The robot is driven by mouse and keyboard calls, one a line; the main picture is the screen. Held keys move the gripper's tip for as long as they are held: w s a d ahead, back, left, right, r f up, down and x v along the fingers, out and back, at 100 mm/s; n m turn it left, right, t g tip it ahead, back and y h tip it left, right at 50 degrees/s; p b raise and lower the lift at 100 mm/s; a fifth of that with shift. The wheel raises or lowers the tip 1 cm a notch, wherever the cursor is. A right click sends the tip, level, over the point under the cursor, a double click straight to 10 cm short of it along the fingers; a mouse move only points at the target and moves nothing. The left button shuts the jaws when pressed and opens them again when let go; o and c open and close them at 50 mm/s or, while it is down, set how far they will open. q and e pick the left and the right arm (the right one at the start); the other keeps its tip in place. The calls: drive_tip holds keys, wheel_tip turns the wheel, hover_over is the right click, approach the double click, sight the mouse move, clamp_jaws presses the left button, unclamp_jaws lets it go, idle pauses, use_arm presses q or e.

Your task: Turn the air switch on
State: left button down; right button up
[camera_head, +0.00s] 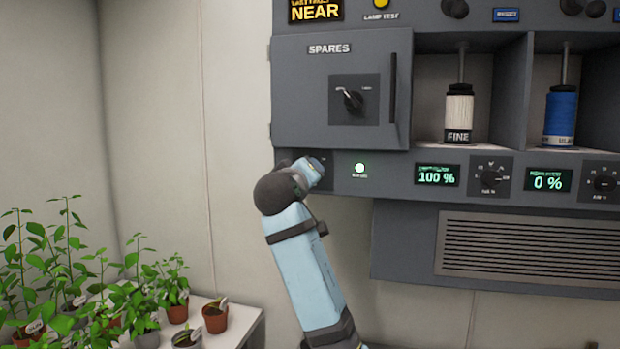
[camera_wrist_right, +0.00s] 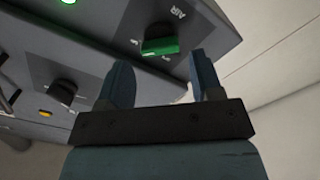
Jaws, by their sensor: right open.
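The air switch (camera_wrist_right: 160,46) is a small green-faced lever on a dark plate marked AIR, in the upper middle of the right wrist view. Its small position labels are too blurred to read surely. My right gripper (camera_wrist_right: 160,64) is open, with its two blue fingers apart on either side of the switch in that picture; I see no contact. In the head view my right arm (camera_head: 305,265) reaches up to the panel's lower left, and its wrist hides the switch and the fingers. My left gripper is not in view.
A lit green lamp (camera_head: 360,169) sits just right of my wrist. The SPARES door (camera_head: 312,98) with a black knob (camera_head: 352,100) is above. Displays (camera_head: 437,176) and dials lie to the right. Potted plants (camera_head: 215,315) stand on a white bench at lower left.

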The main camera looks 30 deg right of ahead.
drive_tip(key=b+v, duration=0.1)
drive_tip(key=v, duration=0.8)
drive_tip(key=w+a+f+n+t+y+p, duration=0.1)
drive_tip(key=w+a+f+n+y, duration=0.15)
drive_tip(key=f, duration=0.65)
drive_tip(key=w+a+f+n+t+y+p, duration=0.1)
drive_tip(key=f+n+y+p, duration=0.15)
drive_tip(key=f, duration=0.65)
drive_tip(key=s+a+f+n+y+p, duration=0.1)
drive_tip(key=s+a+f+y, duration=0.15)
drive_tip(key=f, duration=0.55)
drive_tip(key=s+a+f+n+y, duration=0.1)
drive_tip(key=s+f+y, duration=0.15)
drive_tip(key=f, duration=0.55)
drive_tip(key=s+a+f+m+g+y+p, duration=0.1)
drive_tip(key=s+a+f+y+p, duration=0.1)
drive_tip(key=s+f, duration=0.8)
drive_tip(key=s+a+f+m+g+y+p, duration=0.1)
drive_tip(key=s+a+f+y, duration=0.3)
drive_tip(key=s+f, duration=0.7)
drive_tip(key=s+m+p, duration=0.1)
drive_tip(key=s, duration=0.5)
drive_tip(key=shift+s+a+f+g+y+p, duration=0.2)
drive_tip(key=shift+s+a+g+y+p, duration=0.1)
drive_tip(key=shift+a+g+y, duration=0.1)
